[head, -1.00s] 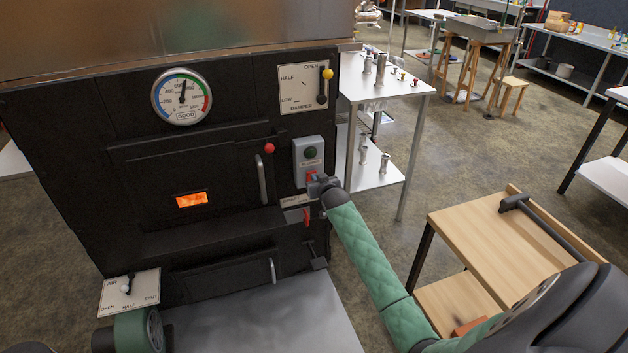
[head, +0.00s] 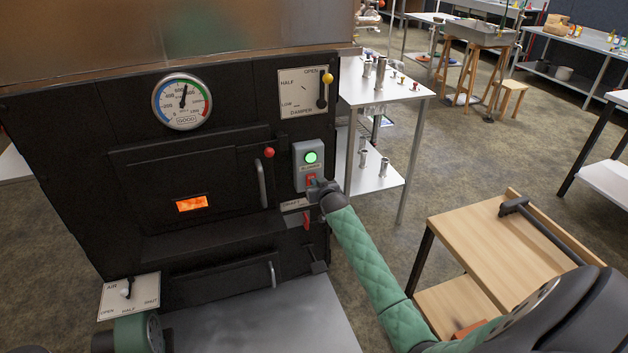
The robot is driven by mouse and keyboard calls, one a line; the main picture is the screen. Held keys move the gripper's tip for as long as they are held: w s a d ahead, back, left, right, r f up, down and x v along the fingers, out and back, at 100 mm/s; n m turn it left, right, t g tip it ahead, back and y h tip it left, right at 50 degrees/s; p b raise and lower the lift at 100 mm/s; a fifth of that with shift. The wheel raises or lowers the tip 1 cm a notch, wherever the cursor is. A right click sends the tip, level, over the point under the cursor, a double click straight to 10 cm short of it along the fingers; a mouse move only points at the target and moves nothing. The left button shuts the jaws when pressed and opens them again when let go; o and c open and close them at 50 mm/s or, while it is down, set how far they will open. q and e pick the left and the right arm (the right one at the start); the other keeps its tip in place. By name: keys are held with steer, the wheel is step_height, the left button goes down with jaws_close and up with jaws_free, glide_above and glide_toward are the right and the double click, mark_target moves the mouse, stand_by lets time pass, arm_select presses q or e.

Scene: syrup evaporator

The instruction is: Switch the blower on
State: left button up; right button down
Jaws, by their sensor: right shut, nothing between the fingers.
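The blower switch box (head: 301,167) is a grey box on the right of the black furnace front. Its round green lamp (head: 311,158) is lit brightly. Below the lamp is a red switch (head: 311,179), partly hidden by my right gripper. My right gripper (head: 316,187) is shut and empty, with its tips at the lower part of the box by the red switch. I cannot tell whether they touch it. Part of my left arm shows at the lower left; its gripper is not in view.
The black furnace front holds a dial gauge (head: 182,101), a damper plate (head: 293,92), a door with a handle (head: 262,184) and an air plate (head: 128,296). A red lever (head: 306,219) is below the box. A wooden cart (head: 480,240) stands at right.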

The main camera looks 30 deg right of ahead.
steer(key=p+v, duration=0.1)
steer(key=v, duration=0.1)
steer(key=f+p+v, duration=0.1)
steer(key=p+v, duration=0.1)
steer(key=v, duration=0.1)
steer(key=shift+s, duration=0.3)
stand_by(0.4)
